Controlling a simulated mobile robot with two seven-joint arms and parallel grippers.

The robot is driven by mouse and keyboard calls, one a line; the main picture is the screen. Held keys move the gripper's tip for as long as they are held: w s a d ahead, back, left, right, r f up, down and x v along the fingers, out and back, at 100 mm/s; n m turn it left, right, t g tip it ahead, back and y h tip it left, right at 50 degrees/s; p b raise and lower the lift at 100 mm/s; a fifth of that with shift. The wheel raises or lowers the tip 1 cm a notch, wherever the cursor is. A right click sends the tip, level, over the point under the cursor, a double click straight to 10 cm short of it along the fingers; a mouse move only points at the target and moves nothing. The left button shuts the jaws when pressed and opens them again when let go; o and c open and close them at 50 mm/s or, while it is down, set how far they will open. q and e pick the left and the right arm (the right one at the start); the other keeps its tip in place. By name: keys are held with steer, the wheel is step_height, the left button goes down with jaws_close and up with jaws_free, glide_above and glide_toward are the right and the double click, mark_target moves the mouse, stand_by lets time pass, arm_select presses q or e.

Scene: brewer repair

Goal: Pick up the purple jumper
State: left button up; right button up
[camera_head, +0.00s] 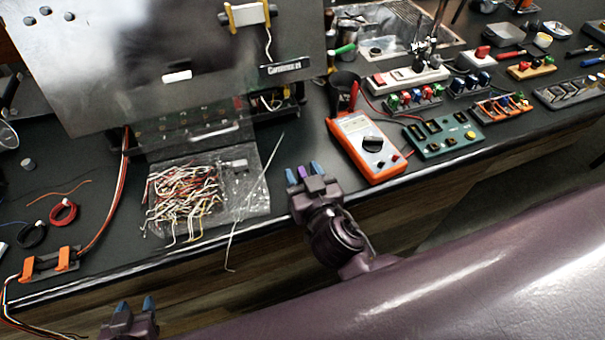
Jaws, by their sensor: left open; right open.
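A small purple piece (302,172), which looks like the purple jumper, shows between the blue fingertips of my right gripper (303,170), over the front part of the black bench. Its lower part is hidden by the gripper body. The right jaws are open around it; I cannot tell whether they touch it. My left gripper (135,304) is open and empty at the bottom left, in front of the bench edge and well away from the purple piece.
A bag of loose wires (185,195) lies left of my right gripper. An orange multimeter (368,146) and a green board (443,132) stand to the right. The opened brewer (170,60) fills the back left. A wire holder (48,264) sits far left.

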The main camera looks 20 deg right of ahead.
steer(key=shift+w, duration=0.3)
jaws_close()
stand_by(0.3)
steer(key=shift+r, duration=0.2)
steer(key=s+b, duration=0.4)
steer(key=s, duration=1.4)
steer(key=shift+d, duration=0.3)
steer(key=shift+r, duration=0.1)
